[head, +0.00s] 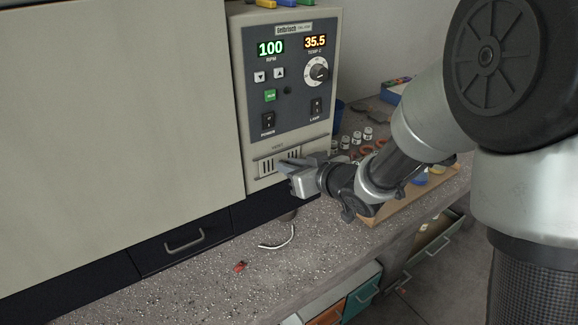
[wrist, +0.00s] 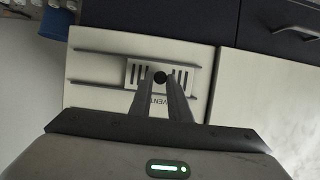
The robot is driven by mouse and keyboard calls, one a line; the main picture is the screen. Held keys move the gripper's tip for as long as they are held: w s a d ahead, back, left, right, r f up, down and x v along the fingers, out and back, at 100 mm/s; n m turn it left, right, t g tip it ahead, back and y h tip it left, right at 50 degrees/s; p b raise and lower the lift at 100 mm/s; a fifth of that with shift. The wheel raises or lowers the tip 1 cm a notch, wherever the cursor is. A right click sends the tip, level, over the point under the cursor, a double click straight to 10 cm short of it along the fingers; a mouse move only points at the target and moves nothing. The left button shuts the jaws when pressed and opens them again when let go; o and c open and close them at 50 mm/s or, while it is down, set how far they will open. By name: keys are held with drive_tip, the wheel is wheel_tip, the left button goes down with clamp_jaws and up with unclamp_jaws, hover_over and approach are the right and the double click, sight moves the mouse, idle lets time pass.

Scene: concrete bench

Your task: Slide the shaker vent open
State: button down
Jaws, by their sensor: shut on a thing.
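The shaker (head: 289,100) is a pale cabinet with a grey control panel, and its vent (head: 267,167) is low on the front. In the wrist view the vent slider (wrist: 131,75) is a light plate with dark slots on both sides of a small black knob (wrist: 160,77). It sits between two dark rails. My gripper (head: 286,166) is at the vent, its two fingers closed around the knob. The fingers hide part of the plate in both views. I cannot tell how far open the vent is.
The panel shows 100 RPM and 35.5 temperature, with a dial (head: 317,70) and switches above the vent. Small jars (head: 357,138) and a wooden tray (head: 385,212) are on the bench to the right. A red item (head: 240,266) and a white cable (head: 283,242) lie in front.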

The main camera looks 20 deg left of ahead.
drive_tip(key=w+d+p, duration=0.1)
drive_tip(key=w+d, duration=0.2)
drive_tip(key=w+d+p, duration=0.2)
drive_tip(key=w+d, duration=0.1)
drive_tip(key=w, duration=0.1)
drive_tip(key=shift+r, duration=0.1)
drive_tip(key=c, duration=1.7)
unclamp_jaws()
drive_tip(key=shift+o, duration=0.2)
drive_tip(key=p+v, duration=0.2)
drive_tip(key=v, duration=1.5)
drive_tip(key=shift+s+p, duration=0.2)
drive_tip(key=shift+p, duration=0.15)
drive_tip(key=shift+d, duration=0.2)
